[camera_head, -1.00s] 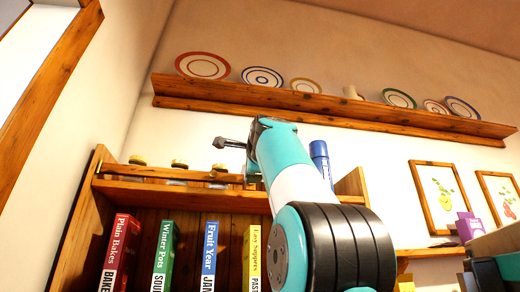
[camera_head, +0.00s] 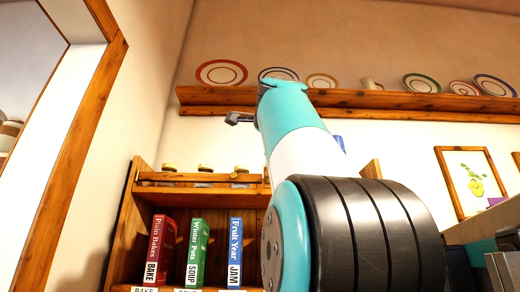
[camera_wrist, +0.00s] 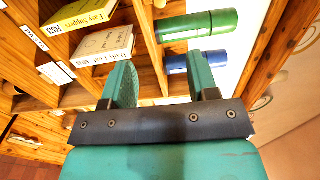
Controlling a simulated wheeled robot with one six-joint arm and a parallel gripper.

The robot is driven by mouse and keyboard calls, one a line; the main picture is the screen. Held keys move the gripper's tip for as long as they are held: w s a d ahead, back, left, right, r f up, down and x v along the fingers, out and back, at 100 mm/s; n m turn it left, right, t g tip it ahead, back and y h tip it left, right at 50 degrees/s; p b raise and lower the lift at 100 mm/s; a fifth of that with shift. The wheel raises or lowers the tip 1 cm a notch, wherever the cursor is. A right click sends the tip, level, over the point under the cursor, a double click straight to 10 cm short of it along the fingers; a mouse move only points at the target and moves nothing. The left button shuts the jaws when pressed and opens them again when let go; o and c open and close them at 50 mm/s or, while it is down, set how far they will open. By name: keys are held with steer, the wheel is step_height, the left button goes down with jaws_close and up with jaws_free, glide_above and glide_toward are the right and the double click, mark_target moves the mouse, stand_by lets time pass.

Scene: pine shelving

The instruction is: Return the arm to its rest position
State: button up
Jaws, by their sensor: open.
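My arm rises in the middle of the head view, with my gripper (camera_head: 238,118) partly showing at its far end, in front of the wall above the bookcase. In the wrist view my gripper (camera_wrist: 164,85) shows two teal fingers set apart, with nothing held between them. Beyond the fingers are the pine bookcase (camera_head: 127,222), a green cylinder (camera_wrist: 200,25) and a blue cylinder (camera_wrist: 200,62). I cannot tell the exact distance from the fingertips to these.
Books stand in the bookcase, among them a red book (camera_head: 160,250), a green book (camera_head: 197,252) and a blue book (camera_head: 235,252). Jars (camera_head: 205,172) sit on its top shelf. A long plate shelf (camera_head: 420,104) runs above. A wooden door frame (camera_head: 75,150) stands left.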

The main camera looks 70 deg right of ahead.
stand_by(0.3)
steer(key=w+a+f+n+t+y+b, duration=0.25)
steer(key=w+f+n+y, duration=0.35)
steer(key=w+f, duration=0.5)
steer(key=w+a+f+n+t+y+b, duration=0.1)
steer(key=w+a+f+n+y, duration=0.3)
steer(key=w+f+n, duration=0.75)
steer(key=w+a+f+n+y+b, duration=0.1)
steer(key=a+f+y, duration=0.1)
steer(key=a+f, duration=0.3)
steer(key=w+a+f+n+y, duration=0.1)
steer(key=a+f+n+y, duration=0.15)
steer(key=f, duration=0.45)
steer(key=s+a+f+n+g+y+b, duration=0.1)
steer(key=s+a+f+n+g+y, duration=0.1)
steer(key=a+f+n, duration=0.5)
steer(key=s+a+f+n+g+y+b, duration=0.2)
steer(key=a+f+g, duration=0.1)
steer(key=a+f, duration=0.85)
steer(key=s+a+f+n+g+y+b, duration=0.1)
steer(key=s+a+f+n+g, duration=0.1)
steer(key=s+f, duration=0.5)
steer(key=s+a+f+n+g+y, duration=0.1)
steer(key=s+a+f+n+g, duration=0.2)
steer(key=s+a+f+n, duration=0.2)
step_height(320, 180, down, 3)
steer(key=shift+s+a+n+b, duration=0.25)
steer(key=shift+s+n+b, duration=0.1)
steer(key=shift+s+n, duration=0.6)
